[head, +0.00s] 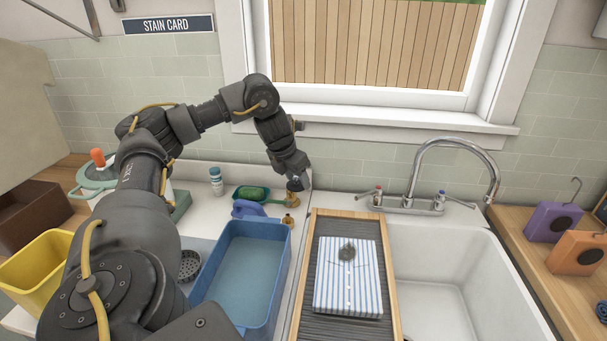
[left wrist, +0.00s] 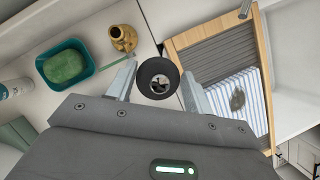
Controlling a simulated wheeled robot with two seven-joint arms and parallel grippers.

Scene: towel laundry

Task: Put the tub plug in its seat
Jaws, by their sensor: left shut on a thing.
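My left gripper (head: 298,187) is over the back counter, left of the washboard, pointing down. In the left wrist view its two fingers (left wrist: 158,88) are shut on a dark round piece (left wrist: 157,72) with a lighter centre, which looks like the tub plug. The blue tub (head: 286,262), with bluish water or floor inside, stands in front of the gripper. No plug seat can be told apart in either view. My right gripper is not in view.
A washboard (head: 301,290) with a striped, stained cloth (head: 335,292) lies beside the white sink (head: 435,290). A tap (head: 412,185) rises behind the sink.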

